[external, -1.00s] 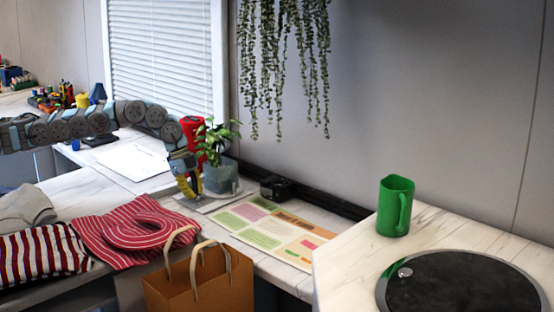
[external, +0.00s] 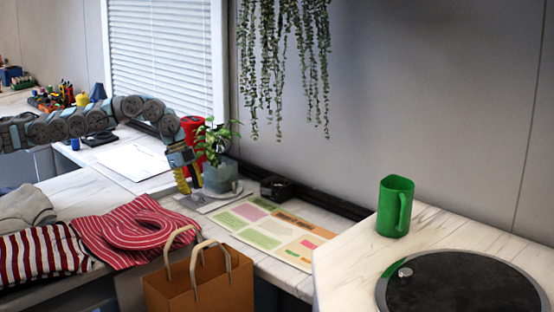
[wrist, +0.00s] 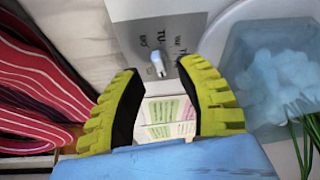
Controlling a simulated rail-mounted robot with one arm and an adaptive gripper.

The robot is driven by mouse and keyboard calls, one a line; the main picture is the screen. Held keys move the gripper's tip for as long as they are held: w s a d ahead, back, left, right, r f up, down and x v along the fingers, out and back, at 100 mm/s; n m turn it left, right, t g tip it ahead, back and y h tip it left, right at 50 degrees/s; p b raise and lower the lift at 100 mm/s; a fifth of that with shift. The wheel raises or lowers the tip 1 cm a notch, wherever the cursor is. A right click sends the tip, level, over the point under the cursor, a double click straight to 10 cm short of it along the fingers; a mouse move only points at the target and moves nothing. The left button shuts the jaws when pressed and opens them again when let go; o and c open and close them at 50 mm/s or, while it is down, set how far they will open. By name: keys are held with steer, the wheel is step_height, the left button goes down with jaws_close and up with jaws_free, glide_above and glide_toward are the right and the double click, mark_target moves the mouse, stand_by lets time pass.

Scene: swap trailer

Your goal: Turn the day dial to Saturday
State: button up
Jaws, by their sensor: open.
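The day dial's panel (wrist: 150,32) shows in the wrist view as a grey plate with day letters, among them "TU" and "MO". A small white knob (wrist: 157,64) stands out from it. Which day the knob points to I cannot tell. My gripper (wrist: 158,72) is open, with its yellow-green fingers on either side of the knob and a gap to each. In the external view, my gripper (external: 190,181) points down over the dial's plate (external: 202,202), beside the potted plant. The knob is not visible there.
A potted plant (external: 219,178) stands close on the gripper's right, with a red object (external: 193,128) behind. Striped red cloth (external: 130,231) lies at left and a paper bag (external: 207,285) in front. A coloured chart (external: 270,233) lies flat to the right.

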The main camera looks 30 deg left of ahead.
steer(key=v, duration=0.9)
steer(key=shift+r, duration=0.35)
steer(key=shift+a, duration=0.1)
